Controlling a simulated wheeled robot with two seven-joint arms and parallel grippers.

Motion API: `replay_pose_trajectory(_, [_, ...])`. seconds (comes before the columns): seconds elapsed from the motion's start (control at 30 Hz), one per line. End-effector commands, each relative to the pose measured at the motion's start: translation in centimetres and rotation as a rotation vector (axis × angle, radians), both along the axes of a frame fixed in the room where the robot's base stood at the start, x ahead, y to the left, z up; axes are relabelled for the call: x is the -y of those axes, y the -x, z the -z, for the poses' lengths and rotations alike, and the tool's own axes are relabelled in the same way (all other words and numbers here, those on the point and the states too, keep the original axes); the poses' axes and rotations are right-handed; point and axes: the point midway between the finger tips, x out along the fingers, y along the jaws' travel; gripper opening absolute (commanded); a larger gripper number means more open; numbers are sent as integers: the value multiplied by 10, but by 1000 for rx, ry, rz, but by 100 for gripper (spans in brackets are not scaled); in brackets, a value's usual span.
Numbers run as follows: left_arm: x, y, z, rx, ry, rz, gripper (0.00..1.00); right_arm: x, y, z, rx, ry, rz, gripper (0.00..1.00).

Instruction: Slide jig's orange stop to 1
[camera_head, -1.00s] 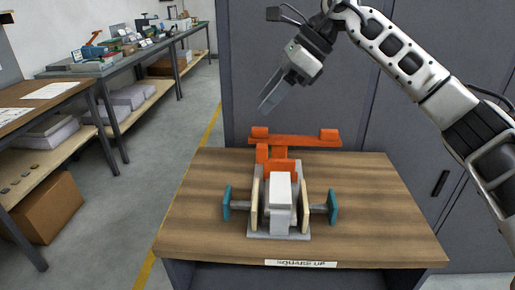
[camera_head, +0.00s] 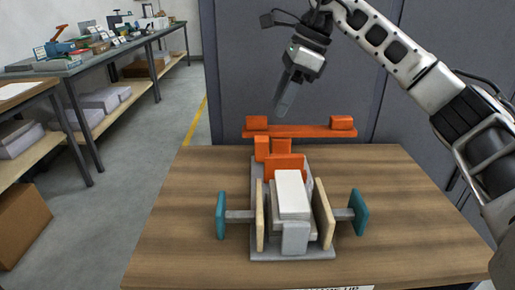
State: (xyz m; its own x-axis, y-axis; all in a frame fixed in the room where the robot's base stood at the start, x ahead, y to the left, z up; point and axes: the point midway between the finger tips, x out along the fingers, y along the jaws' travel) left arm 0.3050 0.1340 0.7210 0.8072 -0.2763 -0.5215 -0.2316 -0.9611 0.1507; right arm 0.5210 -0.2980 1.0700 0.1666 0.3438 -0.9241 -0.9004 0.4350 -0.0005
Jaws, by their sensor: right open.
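The jig stands on the wooden table, on a grey base (camera_head: 290,254). Its orange stop (camera_head: 300,131) is a wide crossbar with a raised block at each end, joined to orange blocks at the back of the base. A white block (camera_head: 292,194) lies between two cream side plates (camera_head: 324,214). Teal end plates (camera_head: 359,212) sit on rods at both sides. I cannot make out any number marks. My right gripper (camera_head: 284,99) hangs above and behind the crossbar, pointing down, open and apart from it. My left gripper is not in view.
The wooden table (camera_head: 180,235) is bare to the left and right of the jig. A grey cabinet (camera_head: 235,60) stands close behind it. A label strip (camera_head: 345,287) is at the table's front edge. Shelves and benches (camera_head: 70,70) stand at the left, across an aisle.

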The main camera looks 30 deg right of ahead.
Motion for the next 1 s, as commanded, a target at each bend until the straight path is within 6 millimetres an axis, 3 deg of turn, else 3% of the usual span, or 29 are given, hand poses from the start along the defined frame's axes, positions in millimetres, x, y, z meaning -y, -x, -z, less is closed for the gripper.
replay_pose_trajectory(0.2, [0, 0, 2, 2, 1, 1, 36, -17, -7, 48, -4, 0, -2, 49])
replay_pose_trajectory(0.5, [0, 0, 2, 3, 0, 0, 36, -37, -17, 97, -1, -2, -2, 49])
replay_pose_trajectory(0.7, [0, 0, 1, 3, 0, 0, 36, -42, -20, 112, 1, -1, -1, 49])
replay_pose_trajectory(1.0, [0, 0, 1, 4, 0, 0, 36, -43, -21, 115, 1, -1, -1, 49])
